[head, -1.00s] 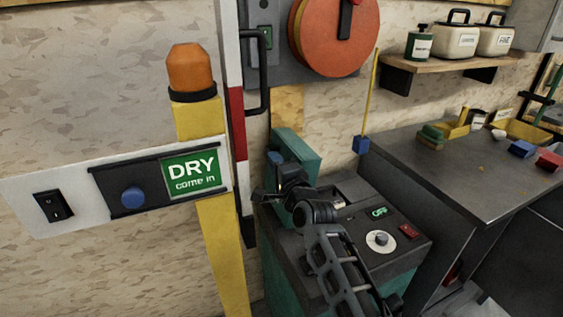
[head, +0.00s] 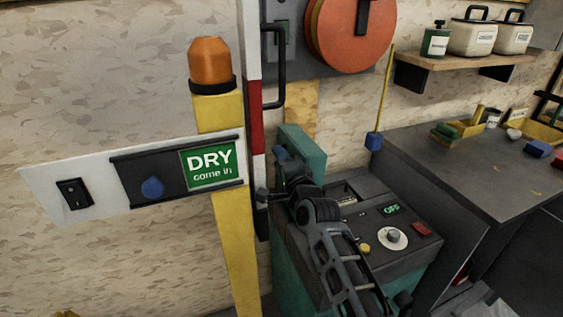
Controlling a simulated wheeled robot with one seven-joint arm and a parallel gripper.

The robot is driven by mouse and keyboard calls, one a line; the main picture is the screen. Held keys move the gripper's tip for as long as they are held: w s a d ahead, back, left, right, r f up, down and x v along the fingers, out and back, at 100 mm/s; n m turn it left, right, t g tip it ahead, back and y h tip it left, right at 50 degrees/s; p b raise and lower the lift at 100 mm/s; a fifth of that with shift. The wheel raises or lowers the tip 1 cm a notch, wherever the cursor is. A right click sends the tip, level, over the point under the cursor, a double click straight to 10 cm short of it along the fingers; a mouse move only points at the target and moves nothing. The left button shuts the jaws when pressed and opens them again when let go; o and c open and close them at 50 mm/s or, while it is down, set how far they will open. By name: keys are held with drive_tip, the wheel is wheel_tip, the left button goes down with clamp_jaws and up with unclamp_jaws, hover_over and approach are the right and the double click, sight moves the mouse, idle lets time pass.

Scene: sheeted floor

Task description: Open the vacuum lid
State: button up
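The vacuum looks to be the teal machine with a dark grey top (head: 375,190), standing against the wall at centre right. A teal panel (head: 308,148), seemingly its lid, stands raised at the left back of the top. A rectangular opening (head: 347,196) shows beside it. A small blue part (head: 281,154) shows at the panel's left side. My gripper (head: 280,176) is at the panel's lower left front, seen from behind. My arm hides part of the machine's top and front. The fingertips are too small and covered to tell whether they touch the panel.
A green OFF label, a white dial (head: 392,238) and a red switch (head: 421,228) sit on the machine's top. A yellow post (head: 234,240) with a DRY sign (head: 209,163) stands close at left. A grey workbench (head: 470,170) is at right.

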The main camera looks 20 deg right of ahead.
drive_tip(key=shift+s+f, duration=0.1)
drive_tip(key=shift+f, duration=0.1)
drive_tip(key=shift+s, duration=0.25)
drive_tip(key=s, duration=0.7)
drive_tip(key=shift+p, duration=0.3)
drive_tip(key=shift+s, duration=0.1)
drive_tip(key=s+d+f+n+g, duration=0.1)
drive_tip(key=s+f+n, duration=0.2)
drive_tip(key=s, duration=0.7)
drive_tip(key=s+d+f+n, duration=0.1)
drive_tip(key=s+f+n, duration=0.15)
drive_tip(key=s, duration=0.65)
drive_tip(key=s+d+f+n+g, duration=0.1)
drive_tip(key=s+f+n, duration=0.25)
drive_tip(key=s, duration=0.65)
drive_tip(key=s+a+r+n, duration=0.2)
drive_tip(key=s+r, duration=0.3)
drive_tip(key=s, duration=0.6)
drive_tip(key=s+a+r+n+g, duration=0.1)
drive_tip(key=s+r+n, duration=0.4)
drive_tip(key=s, duration=0.6)
drive_tip(key=shift+s+a+r, duration=0.25)
drive_tip(key=shift+a+r, duration=0.15)
drive_tip(key=shift+a, duration=0.15)
